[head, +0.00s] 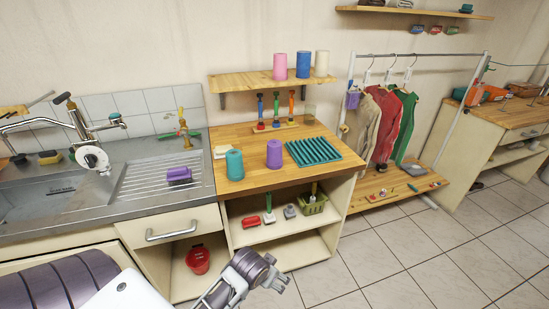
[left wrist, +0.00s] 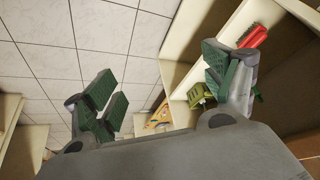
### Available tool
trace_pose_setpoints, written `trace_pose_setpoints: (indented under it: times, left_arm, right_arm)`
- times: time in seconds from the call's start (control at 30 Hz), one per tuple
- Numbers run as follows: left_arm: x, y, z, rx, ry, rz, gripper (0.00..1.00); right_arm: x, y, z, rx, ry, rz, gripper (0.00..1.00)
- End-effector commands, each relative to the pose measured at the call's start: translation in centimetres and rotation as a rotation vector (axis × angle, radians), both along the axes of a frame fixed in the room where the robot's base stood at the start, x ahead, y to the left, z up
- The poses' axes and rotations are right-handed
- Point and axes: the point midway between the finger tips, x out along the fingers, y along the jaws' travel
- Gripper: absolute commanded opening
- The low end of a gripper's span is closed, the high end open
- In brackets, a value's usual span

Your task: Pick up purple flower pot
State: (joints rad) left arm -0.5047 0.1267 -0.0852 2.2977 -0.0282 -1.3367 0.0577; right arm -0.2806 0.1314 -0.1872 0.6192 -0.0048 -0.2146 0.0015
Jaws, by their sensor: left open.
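A purple cylinder (head: 274,153) stands upright on the wooden worktop in the head view, between a teal cylinder (head: 235,165) and a teal ribbed mat (head: 313,151). It is the likeliest purple flower pot, but its shape does not make that certain. My left gripper (head: 244,282) is low at the bottom middle of the head view, in front of the cabinet and below the worktop, well apart from the purple cylinder. In the left wrist view its fingers (left wrist: 160,82) are spread with nothing between them. The purple cylinder does not show there. My right gripper is not in view.
The open shelf holds a red brush (head: 251,222) and a green basket (head: 313,204). A purple block (head: 179,175) lies by the sink. The wall shelf (head: 255,82) overhangs the back of the worktop. The worktop's front edge is mostly clear. Tiled floor (head: 400,250) is free at right.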

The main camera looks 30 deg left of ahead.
Motion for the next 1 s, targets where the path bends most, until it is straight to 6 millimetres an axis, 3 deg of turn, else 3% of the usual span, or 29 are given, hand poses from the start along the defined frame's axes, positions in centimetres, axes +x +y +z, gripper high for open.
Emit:
trace_pose_setpoints:
  times: [0.57,0.8,1.0]
  left_arm:
    - [11.1,7.0,7.8,0.025,-0.431,0.172,0.84]
    - [16.5,11.0,12.4,0.025,-0.675,0.235,0.84]
    - [20.0,14.2,16.4,0.018,-0.865,0.268,0.84]
  right_arm:
    - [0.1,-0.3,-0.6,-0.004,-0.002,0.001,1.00]
    - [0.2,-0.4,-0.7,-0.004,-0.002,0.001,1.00]
    - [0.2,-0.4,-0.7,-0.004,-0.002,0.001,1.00]
